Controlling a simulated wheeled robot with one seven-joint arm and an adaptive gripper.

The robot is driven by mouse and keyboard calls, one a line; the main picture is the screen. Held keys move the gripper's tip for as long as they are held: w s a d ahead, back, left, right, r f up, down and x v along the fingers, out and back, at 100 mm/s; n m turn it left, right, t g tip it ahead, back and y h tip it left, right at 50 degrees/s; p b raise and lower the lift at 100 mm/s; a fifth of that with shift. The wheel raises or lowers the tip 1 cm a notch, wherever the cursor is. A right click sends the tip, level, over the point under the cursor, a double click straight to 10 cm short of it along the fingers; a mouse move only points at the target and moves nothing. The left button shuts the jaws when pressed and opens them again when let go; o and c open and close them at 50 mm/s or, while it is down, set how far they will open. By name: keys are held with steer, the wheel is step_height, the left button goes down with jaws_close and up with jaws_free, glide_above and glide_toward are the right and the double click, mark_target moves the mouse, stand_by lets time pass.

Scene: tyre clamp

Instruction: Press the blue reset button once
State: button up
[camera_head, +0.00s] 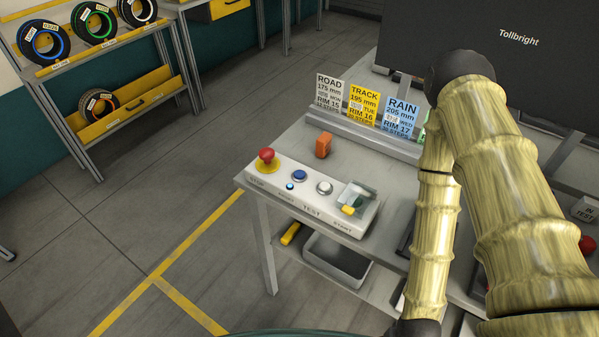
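The blue reset button (299,175) sits on a light grey control box (330,211) at the near left edge of the bench. A small lit blue lamp (290,187) is just in front of it. A red mushroom button (266,155) on a yellow base is to its left, and a white-grey button (324,188) is to its right. At the box's right end, a clear cover stands over a yellow part (348,210). My arm, in a yellowish sleeve, fills the right side. My gripper is not in view.
An orange block (323,145) lies behind the box. Road, track and rain cards (363,106) stand in a rail behind it. A grey bin (336,259) is below the bench. A tyre rack (90,60) stands at far left; the floor between is clear.

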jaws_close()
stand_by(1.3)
